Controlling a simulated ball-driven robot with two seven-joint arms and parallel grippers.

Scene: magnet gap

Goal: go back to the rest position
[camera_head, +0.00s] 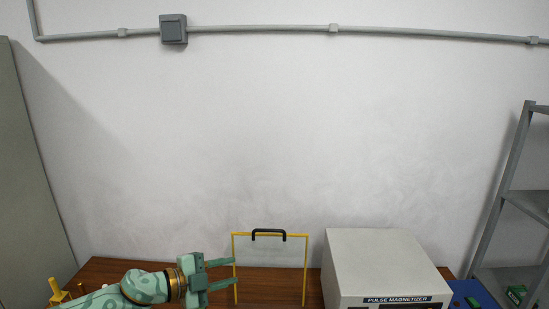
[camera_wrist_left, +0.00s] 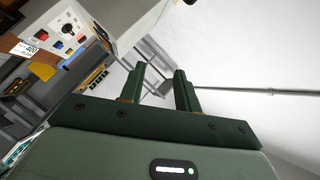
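My left gripper (camera_head: 234,273) comes in from the left at the bottom of the head view, over the wooden table (camera_head: 110,266). Its two fingers point right and stand apart with nothing between them. In the left wrist view its fingers (camera_wrist_left: 160,90) are also apart and empty. The fingers show in front of or near the left post of a yellow frame with a clear panel and black handle (camera_head: 269,233); I cannot tell the exact distance. My right gripper is not in view.
A pale box labelled PULSE MAGNETIZER (camera_head: 380,262) stands on the table right of the yellow frame. It also shows in the left wrist view (camera_wrist_left: 112,15). Grey shelving (camera_head: 515,200) is at the right, a tall grey panel (camera_head: 25,180) at the left. Yellow pieces (camera_head: 58,292) stand at lower left.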

